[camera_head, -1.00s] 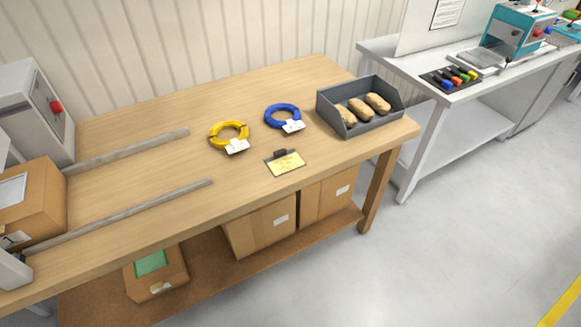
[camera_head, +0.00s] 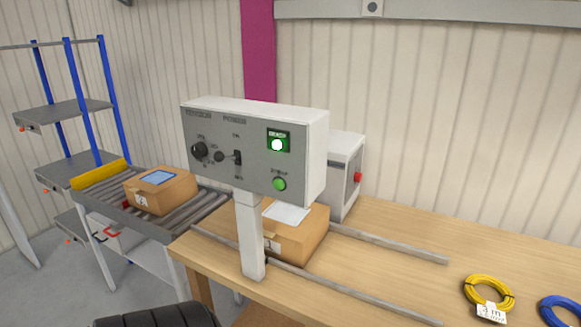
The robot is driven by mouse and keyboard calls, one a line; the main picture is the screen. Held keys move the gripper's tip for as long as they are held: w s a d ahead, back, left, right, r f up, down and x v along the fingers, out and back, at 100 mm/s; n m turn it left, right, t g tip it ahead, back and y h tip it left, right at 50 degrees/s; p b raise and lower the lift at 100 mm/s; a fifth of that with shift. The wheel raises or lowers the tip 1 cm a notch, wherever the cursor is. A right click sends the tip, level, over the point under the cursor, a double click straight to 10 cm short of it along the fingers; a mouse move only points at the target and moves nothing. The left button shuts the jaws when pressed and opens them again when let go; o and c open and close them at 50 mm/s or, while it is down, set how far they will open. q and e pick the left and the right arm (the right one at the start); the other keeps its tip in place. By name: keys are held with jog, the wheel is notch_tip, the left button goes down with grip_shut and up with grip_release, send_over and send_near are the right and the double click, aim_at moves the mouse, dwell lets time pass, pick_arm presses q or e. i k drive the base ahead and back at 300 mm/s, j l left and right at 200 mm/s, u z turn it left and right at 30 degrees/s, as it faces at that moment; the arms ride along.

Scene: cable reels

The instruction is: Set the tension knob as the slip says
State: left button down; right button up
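A white control box with a grey front panel (camera_head: 228,168) stands on a white post at the table's front edge. The tension knob (camera_head: 200,150) is black and round, on the left of that panel under lettering that seems to read TENSION. Its small marks and exact setting are too small to read. The yellow slip from the earlier frame is out of view now. Neither of my grippers is in view.
The panel also has a power switch (camera_head: 237,157), a lit green ready lamp (camera_head: 277,144) and a green button (camera_head: 279,184). Behind the post is a cardboard box (camera_head: 302,240) between rails. A yellow cable coil (camera_head: 487,291) lies at right. A roller conveyor (camera_head: 180,218) stands left.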

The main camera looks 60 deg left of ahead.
aim_at(199, 150)
jog(key=u, duration=2.1)
